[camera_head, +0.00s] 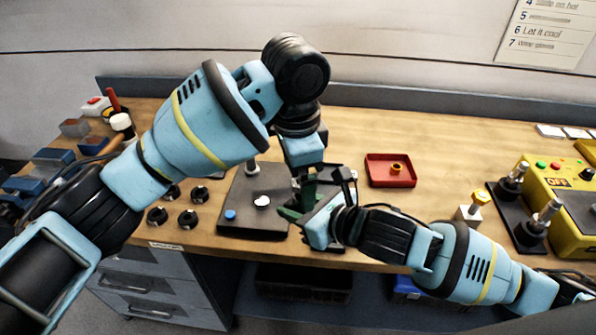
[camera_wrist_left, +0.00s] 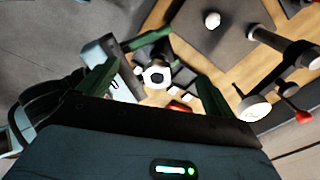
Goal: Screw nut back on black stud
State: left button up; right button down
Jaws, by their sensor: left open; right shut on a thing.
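A dark base plate (camera_head: 240,222) lies on the bench with a blue cap, a white cap (camera_head: 262,201) and a metal-topped post on it. My left gripper (camera_head: 306,185) points down over the plate's right side. Its open fingers (camera_wrist_left: 155,85) show in the left wrist view. A white round piece with a dark centre (camera_wrist_left: 156,76) appears between them, by the other gripper's green finger. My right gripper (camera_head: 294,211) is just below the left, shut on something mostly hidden. I cannot tell whether the white piece is the nut, and no black stud is clearly visible.
A red tray (camera_head: 378,181) holding a small brass-coloured ring (camera_head: 396,168) stands to the right. Several black round parts (camera_head: 188,218) lie left of the plate. A yellow control box (camera_head: 562,200) stands far right. The bench behind the tray is clear.

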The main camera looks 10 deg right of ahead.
pick_arm(q)
jog(key=n, duration=1.1)
jog(key=shift+w+d+r+t, duration=0.1)
jog(key=shift+t, duration=0.2)
jog(key=shift+n, duration=0.6)
